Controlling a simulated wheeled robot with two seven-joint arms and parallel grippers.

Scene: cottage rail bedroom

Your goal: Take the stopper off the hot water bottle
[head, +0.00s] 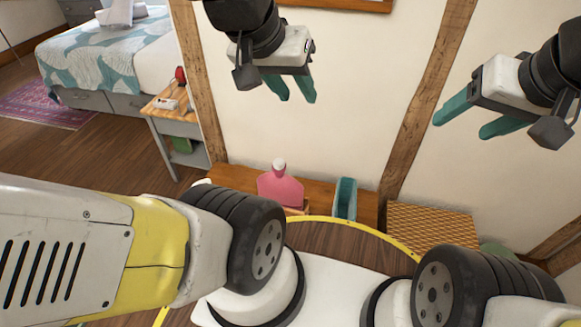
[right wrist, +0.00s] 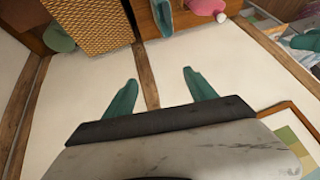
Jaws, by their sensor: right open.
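The pink hot water bottle (head: 281,188) stands upright on a wooden shelf against the wall, with its pale stopper (head: 279,164) on top. In the right wrist view the bottle (right wrist: 204,5) shows at the top edge, with its stopper (right wrist: 221,17). My left gripper (head: 291,101) is in the air above the bottle, its teal fingers spread and empty, touching nothing. My right gripper (head: 461,121) is open and empty at the upper right, well away from the bottle. It also shows in the right wrist view (right wrist: 159,90).
A teal open holder (head: 345,198) stands right of the bottle on the wooden shelf (head: 230,177). A woven basket (head: 432,226) is further right. Wooden wall posts (head: 425,80) stand between my grippers. A side table (head: 165,122) and bed are at left.

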